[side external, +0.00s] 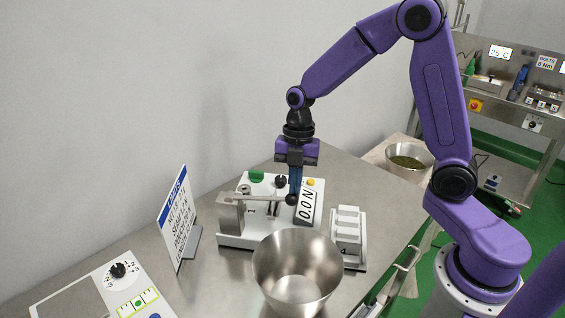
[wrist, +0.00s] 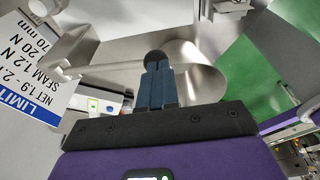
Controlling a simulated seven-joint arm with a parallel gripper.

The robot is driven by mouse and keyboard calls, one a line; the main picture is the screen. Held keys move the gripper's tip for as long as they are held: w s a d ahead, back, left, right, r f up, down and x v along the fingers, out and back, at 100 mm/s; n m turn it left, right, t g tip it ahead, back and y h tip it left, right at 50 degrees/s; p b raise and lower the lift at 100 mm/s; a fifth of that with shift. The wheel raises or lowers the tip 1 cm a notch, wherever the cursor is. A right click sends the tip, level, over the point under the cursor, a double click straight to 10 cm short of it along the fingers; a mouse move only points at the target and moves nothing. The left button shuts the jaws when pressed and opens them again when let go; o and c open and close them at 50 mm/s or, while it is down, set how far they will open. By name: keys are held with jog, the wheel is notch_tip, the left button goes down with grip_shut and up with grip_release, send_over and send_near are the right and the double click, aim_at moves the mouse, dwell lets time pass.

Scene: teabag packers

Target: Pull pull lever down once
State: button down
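The pull lever (side external: 262,198) is a pale metal arm with a black ball knob (side external: 291,200) at its end. It lies about level over the white machine base (side external: 232,241), which has a metal block at the left. In the wrist view the lever arm (wrist: 110,68) runs in from the left to the knob (wrist: 155,58). My gripper (side external: 296,192) points straight down with its blue fingers together. The fingertips (wrist: 157,70) are right at the knob and look to be on top of it. Nothing shows between the fingers. Whether they touch the knob is hard to tell.
A display reading 0.0 N (side external: 306,204) is beside the knob. A steel bowl (side external: 297,262) stands in front, and a white block fixture (side external: 348,232) to the right. A limits sign (side external: 178,220) and a dial panel (side external: 118,285) are at the left.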

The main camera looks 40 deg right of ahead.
notch_tip(320, 180, down, 7)
jog(key=s, duration=0.1)
jog(key=shift+d+f, duration=0.2)
jog(key=shift+d, duration=0.15)
jog(key=shift+s, duration=0.1)
dwell(0.5)
jog(key=s+d+r, duration=0.1)
jog(key=d+r, duration=0.2)
jog(key=r, duration=0.3)
jog(key=s+d+r, duration=0.2)
jog(key=r, duration=0.4)
jog(key=shift+s+d+r, duration=0.2)
jog(key=shift+d+r, duration=0.2)
jog(key=shift+a, duration=0.1)
